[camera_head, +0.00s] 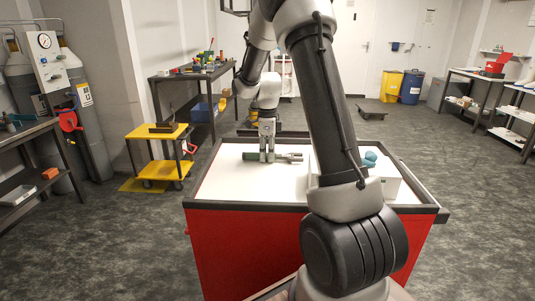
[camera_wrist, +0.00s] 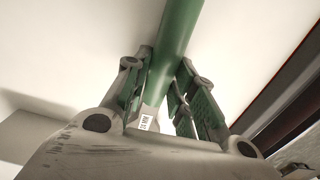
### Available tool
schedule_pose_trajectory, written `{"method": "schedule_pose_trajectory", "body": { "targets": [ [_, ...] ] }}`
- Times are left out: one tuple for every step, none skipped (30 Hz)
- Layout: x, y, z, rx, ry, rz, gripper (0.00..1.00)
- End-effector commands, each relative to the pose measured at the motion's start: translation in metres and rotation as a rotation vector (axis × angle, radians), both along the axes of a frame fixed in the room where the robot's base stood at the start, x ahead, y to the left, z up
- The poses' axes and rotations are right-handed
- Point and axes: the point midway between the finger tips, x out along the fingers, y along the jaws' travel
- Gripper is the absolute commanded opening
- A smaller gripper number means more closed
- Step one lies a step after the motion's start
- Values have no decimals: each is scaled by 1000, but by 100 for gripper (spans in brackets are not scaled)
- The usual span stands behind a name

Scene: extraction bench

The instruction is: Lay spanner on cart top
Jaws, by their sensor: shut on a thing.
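The spanner has a green handle (camera_head: 250,156) and a grey metal end (camera_head: 290,157). It lies level across my gripper (camera_head: 267,157), over the white top (camera_head: 232,184) of the red cart (camera_head: 245,240). In the wrist view the green handle (camera_wrist: 178,35) runs between both fingers of my gripper (camera_wrist: 168,95), which are shut on it. A small label marked in black (camera_wrist: 146,123) shows near the fingers. I cannot tell whether the spanner touches the top or hangs just above it.
A white box (camera_head: 389,188) with a teal thing (camera_head: 370,157) stands on the cart's right side, partly behind my arm. A dark raised rim (camera_head: 245,206) edges the cart top. The top left of the spanner is clear. A yellow trolley (camera_head: 158,170) stands at the left.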

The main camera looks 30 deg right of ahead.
Motion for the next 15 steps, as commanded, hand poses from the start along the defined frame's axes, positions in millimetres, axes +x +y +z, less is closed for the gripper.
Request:
{"method": "schedule_pose_trajectory", "body": {
  "targets": [
    [0, 0, 0, 0, 0, 0, 0],
    [0, 0, 0, 0, 0, 0, 0],
    [0, 0, -1, 0, 0, 0, 0],
    [0, 0, -2, 0, 0, 0, 0],
    [0, 0, -3, 0, 0, 0, 0],
    [0, 0, -3, 0, 0, 0, 31],
    [0, 0, -3, 0, 0, 0, 37],
    [0, 0, -2, 0, 0, 0, 42],
    [0, 0, -2, 0, 0, 0, 47],
    [0, 0, -2, 0, 0, 0, 47],
    [0, 0, -2, 0, 0, 0, 47],
    [0, 0, -2, 0, 0, 0, 47],
    [0, 0, -2, 0, 0, 0, 47],
    [0, 0, -2, 0, 0, 0, 47],
    [0, 0, -2, 0, 0, 0, 47]
  ]
}}
